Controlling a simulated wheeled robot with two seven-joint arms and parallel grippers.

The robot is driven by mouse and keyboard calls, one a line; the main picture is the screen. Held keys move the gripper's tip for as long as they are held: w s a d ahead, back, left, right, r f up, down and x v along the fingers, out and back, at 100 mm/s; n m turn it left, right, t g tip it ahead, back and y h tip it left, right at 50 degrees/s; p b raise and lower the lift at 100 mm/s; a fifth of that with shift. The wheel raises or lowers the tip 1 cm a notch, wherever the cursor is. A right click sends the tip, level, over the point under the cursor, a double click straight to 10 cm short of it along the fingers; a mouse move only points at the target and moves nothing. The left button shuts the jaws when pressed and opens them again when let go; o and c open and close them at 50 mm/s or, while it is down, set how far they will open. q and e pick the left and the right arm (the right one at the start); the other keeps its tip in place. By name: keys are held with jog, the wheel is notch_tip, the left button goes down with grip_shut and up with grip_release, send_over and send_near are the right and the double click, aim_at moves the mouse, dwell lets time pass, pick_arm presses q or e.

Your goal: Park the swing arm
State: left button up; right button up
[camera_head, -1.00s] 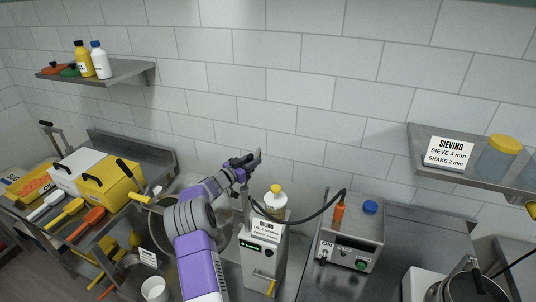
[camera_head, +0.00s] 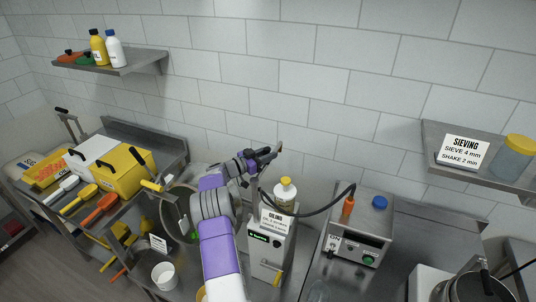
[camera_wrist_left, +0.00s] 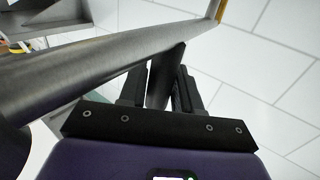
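My left gripper (camera_head: 266,156) is raised above the oiling machine, near the wall. In the left wrist view its two dark fingers (camera_wrist_left: 160,88) stand close on either side of a dark upright bar (camera_wrist_left: 165,72), which fills the gap between them. I take this bar to be the handle of the swing arm. A thick metal tube (camera_wrist_left: 90,75), which looks like the swing arm itself, runs diagonally just beyond the fingers. In the head view, my gripper and forearm hide most of the arm. My right gripper is out of view.
The oiling machine (camera_head: 266,250) carries a yellow-capped bottle (camera_head: 285,190) and a sign. A hose (camera_head: 320,207) leads to a control box (camera_head: 357,240). A round pan (camera_head: 177,212) stands left of my forearm. Wall shelves (camera_head: 110,66) are at left and right (camera_head: 480,170).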

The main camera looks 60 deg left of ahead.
pick_arm(q)
jog(key=shift+o, duration=1.1)
jog(key=shift+s+f, duration=0.15)
jog(key=shift+s, duration=0.05)
jog(key=shift+d+r, duration=0.1)
jog(key=shift+r, duration=0.1)
jog(key=s+b, duration=0.1)
jog(key=s, duration=0.6)
jog(key=shift+s+d, duration=0.15)
jog(key=shift+s, duration=0.2)
